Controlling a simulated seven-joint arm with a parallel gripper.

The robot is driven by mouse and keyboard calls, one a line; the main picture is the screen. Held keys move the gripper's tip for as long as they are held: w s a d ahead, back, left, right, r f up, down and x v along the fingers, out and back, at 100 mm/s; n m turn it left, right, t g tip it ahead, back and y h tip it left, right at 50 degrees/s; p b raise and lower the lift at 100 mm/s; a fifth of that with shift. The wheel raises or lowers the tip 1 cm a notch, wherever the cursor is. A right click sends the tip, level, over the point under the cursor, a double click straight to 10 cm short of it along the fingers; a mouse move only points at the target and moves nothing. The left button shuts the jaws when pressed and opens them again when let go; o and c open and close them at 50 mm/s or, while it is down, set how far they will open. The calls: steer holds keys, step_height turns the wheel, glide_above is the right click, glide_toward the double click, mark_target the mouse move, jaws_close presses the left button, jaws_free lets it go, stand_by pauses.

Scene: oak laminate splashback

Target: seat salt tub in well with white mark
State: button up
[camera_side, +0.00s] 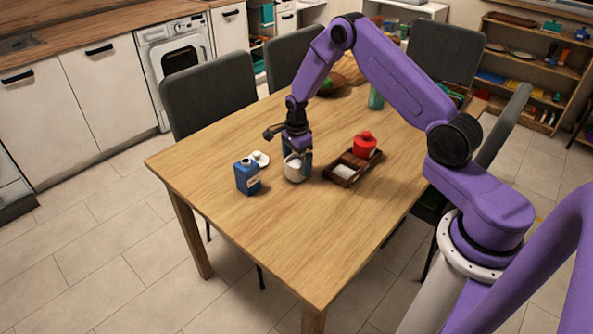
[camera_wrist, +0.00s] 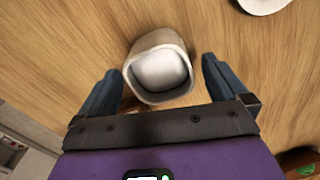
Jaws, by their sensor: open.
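The salt tub (camera_side: 292,174) is a small cream pot with white contents, upright on the table left of the tray. In the wrist view the tub (camera_wrist: 158,70) shows between my fingers. My gripper (camera_side: 298,163) is over the tub and open; in the wrist view the gripper (camera_wrist: 160,86) has a finger on each side with a gap to the tub. The dark wooden tray (camera_side: 338,182) lies just right of the tub. Its near well shows a white mark (camera_side: 344,171) and holds nothing. A red lidded pot (camera_side: 364,145) sits at the far well.
A green bottle (camera_side: 376,98) and a fruit board (camera_side: 328,88) are farther back. The table's front is clear. Grey chairs (camera_side: 208,100) surround the table.

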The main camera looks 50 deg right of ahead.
steer(key=shift+f, duration=0.6)
steer(key=c, duration=1.4)
steer(key=shift+r, duration=0.2)
